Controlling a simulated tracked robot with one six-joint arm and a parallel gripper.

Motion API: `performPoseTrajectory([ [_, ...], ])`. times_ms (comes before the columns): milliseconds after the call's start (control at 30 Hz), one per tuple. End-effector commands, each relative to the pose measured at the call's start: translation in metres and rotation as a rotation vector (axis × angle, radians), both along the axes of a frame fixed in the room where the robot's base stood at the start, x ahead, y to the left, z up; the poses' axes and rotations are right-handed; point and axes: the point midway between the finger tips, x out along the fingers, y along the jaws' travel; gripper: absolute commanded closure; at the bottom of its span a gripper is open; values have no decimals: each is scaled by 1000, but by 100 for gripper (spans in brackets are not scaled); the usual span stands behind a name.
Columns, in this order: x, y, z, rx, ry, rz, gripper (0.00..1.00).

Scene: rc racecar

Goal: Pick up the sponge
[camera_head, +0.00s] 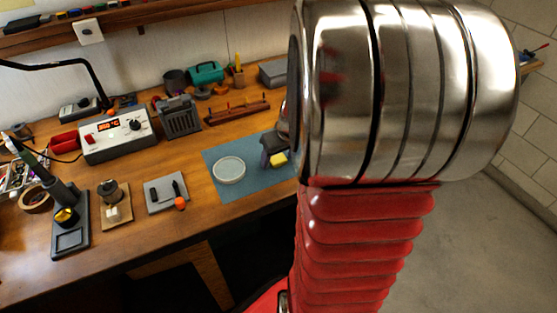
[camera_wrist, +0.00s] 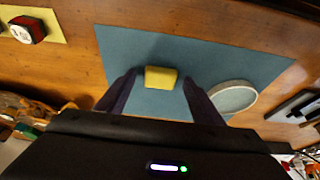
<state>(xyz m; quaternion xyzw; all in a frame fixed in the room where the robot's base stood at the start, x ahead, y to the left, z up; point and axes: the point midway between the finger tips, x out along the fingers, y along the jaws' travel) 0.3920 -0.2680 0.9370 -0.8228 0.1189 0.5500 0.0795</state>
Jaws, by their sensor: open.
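The yellow sponge (camera_wrist: 161,78) lies on a blue mat (camera_wrist: 220,58) in the wrist view. My gripper (camera_wrist: 158,88) is open, with one dark finger on each side of the sponge and a gap to each. I cannot tell how far above the mat the fingertips are. In the head view the sponge (camera_head: 279,159) shows as a small yellow patch below my dark gripper (camera_head: 276,152), near the right part of the mat (camera_head: 220,188). My own arm hides the area right of it.
A round pale dish (camera_head: 229,170) sits on the mat, close beside one finger in the wrist view (camera_wrist: 233,97). A grey tray (camera_head: 167,193), a soldering station (camera_head: 118,135) and a red-brown rack (camera_head: 236,112) stand around on the wooden bench (camera_head: 140,237).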

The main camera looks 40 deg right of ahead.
Motion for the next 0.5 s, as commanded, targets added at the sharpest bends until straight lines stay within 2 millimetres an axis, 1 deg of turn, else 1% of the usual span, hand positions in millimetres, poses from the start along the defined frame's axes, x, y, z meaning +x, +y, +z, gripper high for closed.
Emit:
performPoseTrajectory([
  [100, 0, 0, 0, 0, 0, 0, 40],
  [500, 0, 0, 0, 0, 0, 0, 69],
])
